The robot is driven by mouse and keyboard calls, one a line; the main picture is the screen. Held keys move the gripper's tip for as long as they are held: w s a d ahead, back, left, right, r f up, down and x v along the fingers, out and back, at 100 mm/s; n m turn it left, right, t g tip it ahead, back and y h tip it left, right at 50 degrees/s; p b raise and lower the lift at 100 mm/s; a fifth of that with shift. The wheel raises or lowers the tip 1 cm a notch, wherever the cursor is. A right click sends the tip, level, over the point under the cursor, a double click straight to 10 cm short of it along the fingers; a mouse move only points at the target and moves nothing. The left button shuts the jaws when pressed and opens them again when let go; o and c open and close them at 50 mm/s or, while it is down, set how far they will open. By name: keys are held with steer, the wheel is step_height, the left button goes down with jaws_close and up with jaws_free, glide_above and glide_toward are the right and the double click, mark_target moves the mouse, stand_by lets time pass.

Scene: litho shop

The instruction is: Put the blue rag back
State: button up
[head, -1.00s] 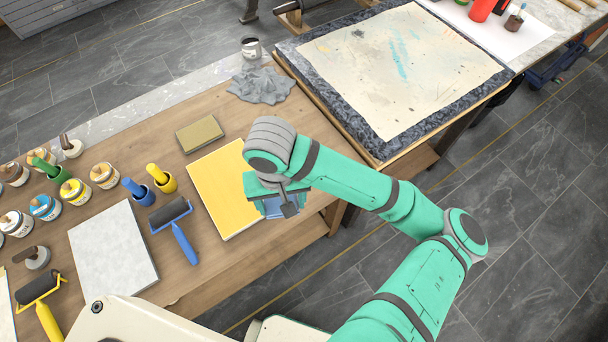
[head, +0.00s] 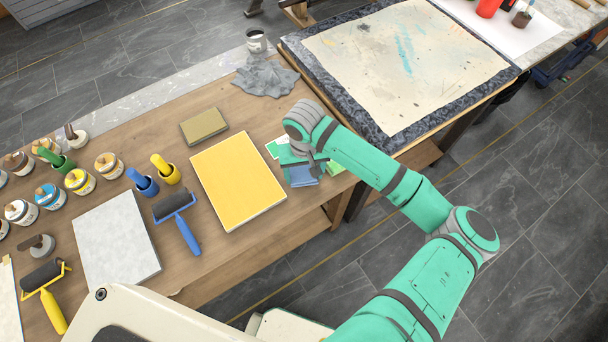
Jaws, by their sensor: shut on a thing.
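The blue rag (head: 302,176) is a small folded-looking cloth at the end of my arm, just right of the yellow board. My gripper (head: 300,165) is seen from above and is shut on the rag. The wrist hides most of the fingers and part of the rag.
A yellow board (head: 238,180) lies left of my gripper. A grey rag (head: 266,76) lies behind it, near a can (head: 256,42). A blue-handled roller (head: 178,218) and several ink jars lie left.

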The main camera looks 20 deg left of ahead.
steer(key=shift+f, duration=0.8)
steer(key=shift+f, duration=0.1)
steer(key=o, duration=1)
steer(key=shift+o, duration=0.2)
